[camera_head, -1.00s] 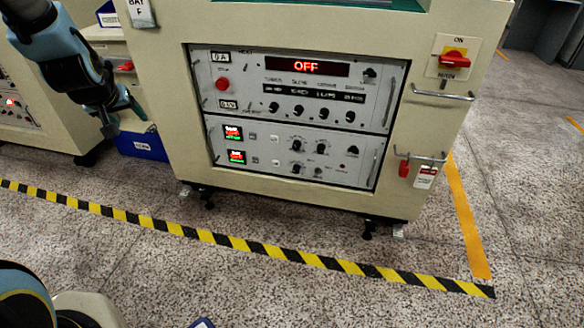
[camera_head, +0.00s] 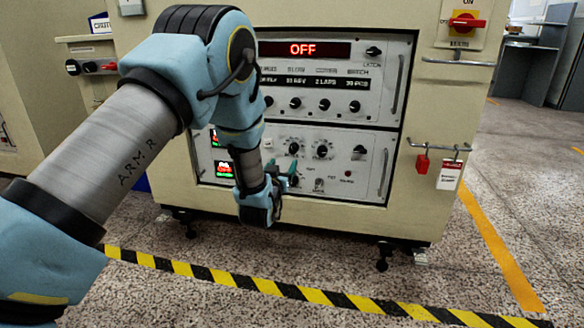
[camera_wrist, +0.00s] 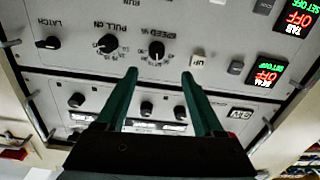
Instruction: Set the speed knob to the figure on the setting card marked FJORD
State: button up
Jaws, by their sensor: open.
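The speed knob (camera_wrist: 156,47) is black, with a numbered dial and SPEED % lettering, upside down in the wrist view. It also shows in the head view (camera_head: 293,149) on the lower panel. My gripper (camera_wrist: 159,73) is open and empty. Its green fingers point at the panel, with the speed knob between and just beyond the tips in the picture. I cannot tell the gap in depth. In the head view my gripper (camera_head: 283,180) is low before the lower panel. The knob's exact pointer figure is too small to read. I see no card readable as FJORD.
Beside the speed knob are the PULL cN knob (camera_wrist: 108,43) and the LATCH knob (camera_wrist: 48,42). Lit readouts (camera_wrist: 265,75) stand at the other side. The upper panel's display (camera_head: 304,49) reads OFF. A tag (camera_head: 450,174) hangs from the right handle. Striped floor tape (camera_head: 270,287) runs in front.

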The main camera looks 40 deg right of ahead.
aim_at(293, 151)
jog(key=b+x, duration=0.3)
jog(key=x, duration=0.6)
jog(key=shift+s+d+f+b, duration=0.1)
jog(key=shift+d+f+b, duration=0.05)
jog(key=shift+d+b, duration=0.2)
jog(key=shift+w+d, duration=0.35)
jog(key=shift+d, duration=0.2)
jog(key=shift+c, duration=0.2)
grip_shut()
